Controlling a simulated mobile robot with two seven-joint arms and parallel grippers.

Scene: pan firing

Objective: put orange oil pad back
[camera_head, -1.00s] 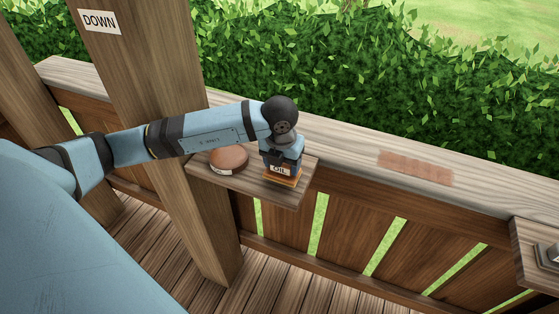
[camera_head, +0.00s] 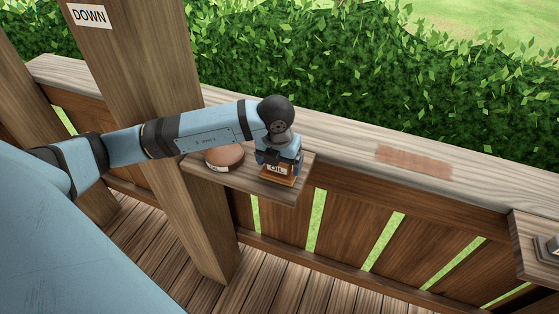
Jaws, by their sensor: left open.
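The orange oil pad (camera_head: 278,176), with a label reading OIL, sits at the right part of a small wooden shelf (camera_head: 232,178) fixed to the railing. My left gripper (camera_head: 279,165) is directly over the pad, pointing down, with its open fingers close around the pad's upper part. The gripper hides the top of the pad, and I cannot tell whether the fingers touch it. My right gripper is out of view.
A round brown pad (camera_head: 224,157) with a white label lies on the same shelf, left of the oil pad. A wooden post (camera_head: 150,60) with a DOWN sign (camera_head: 90,15) stands at the left. The railing top (camera_head: 345,140) carries a reddish patch (camera_head: 413,161). Another shelf (camera_head: 530,240) is at the right edge.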

